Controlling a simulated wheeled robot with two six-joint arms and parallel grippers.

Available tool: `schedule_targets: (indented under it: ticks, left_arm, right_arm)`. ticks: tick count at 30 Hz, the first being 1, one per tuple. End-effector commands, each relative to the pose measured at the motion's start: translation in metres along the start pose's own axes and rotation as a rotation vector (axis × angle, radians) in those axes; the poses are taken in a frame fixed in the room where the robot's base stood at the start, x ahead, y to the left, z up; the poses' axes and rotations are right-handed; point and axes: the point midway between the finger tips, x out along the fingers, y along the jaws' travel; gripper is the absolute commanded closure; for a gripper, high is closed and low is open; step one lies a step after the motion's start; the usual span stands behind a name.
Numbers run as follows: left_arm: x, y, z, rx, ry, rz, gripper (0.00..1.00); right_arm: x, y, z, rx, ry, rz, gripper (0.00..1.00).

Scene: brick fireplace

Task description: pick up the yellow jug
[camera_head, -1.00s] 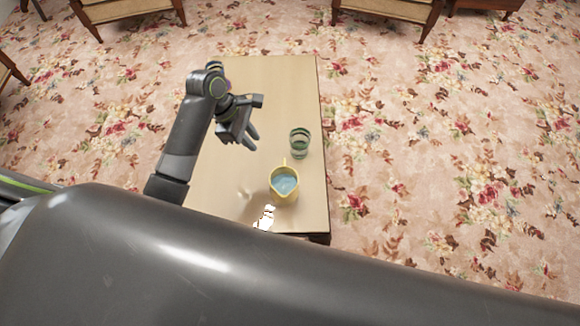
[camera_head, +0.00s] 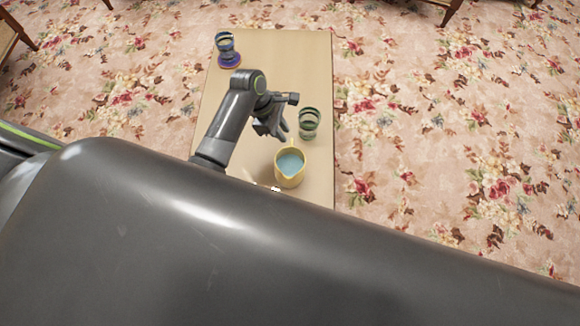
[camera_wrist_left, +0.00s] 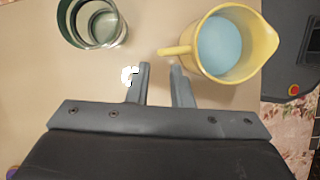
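The yellow jug (camera_head: 289,168) stands upright on the table, with light blue inside. In the left wrist view the jug (camera_wrist_left: 238,45) is at the upper right, its handle pointing left toward my fingers. My left gripper (camera_head: 281,132) is over the table, just above and left of the jug in the head view. Its two fingers (camera_wrist_left: 160,82) are apart with nothing between them, and the handle's end lies just beyond the right finger. I cannot tell whether they touch. My right gripper is not in view.
A green glass (camera_head: 309,124) stands close to the jug; it also shows in the left wrist view (camera_wrist_left: 92,22). A dark cup on a blue-purple base (camera_head: 228,50) stands at the table's far left corner. The wooden table (camera_head: 280,50) is otherwise mostly clear, with flowered carpet around it.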

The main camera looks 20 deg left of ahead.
Motion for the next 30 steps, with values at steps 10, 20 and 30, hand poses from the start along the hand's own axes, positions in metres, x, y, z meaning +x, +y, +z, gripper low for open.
schedule_targets:
  ticks: [10, 20, 30]
  left_arm:
    - [0.051, 0.000, 0.000, -0.001, -0.001, -0.001, 0.80]
    - [0.054, 0.000, 0.000, 0.000, 0.000, 0.000, 0.84]
    - [0.054, 0.000, 0.000, 0.000, 0.000, 0.000, 1.00]
  right_arm:
    - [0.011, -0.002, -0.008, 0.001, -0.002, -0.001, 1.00]
    - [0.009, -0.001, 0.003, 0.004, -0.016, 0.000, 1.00]
    - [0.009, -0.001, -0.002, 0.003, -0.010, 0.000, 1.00]
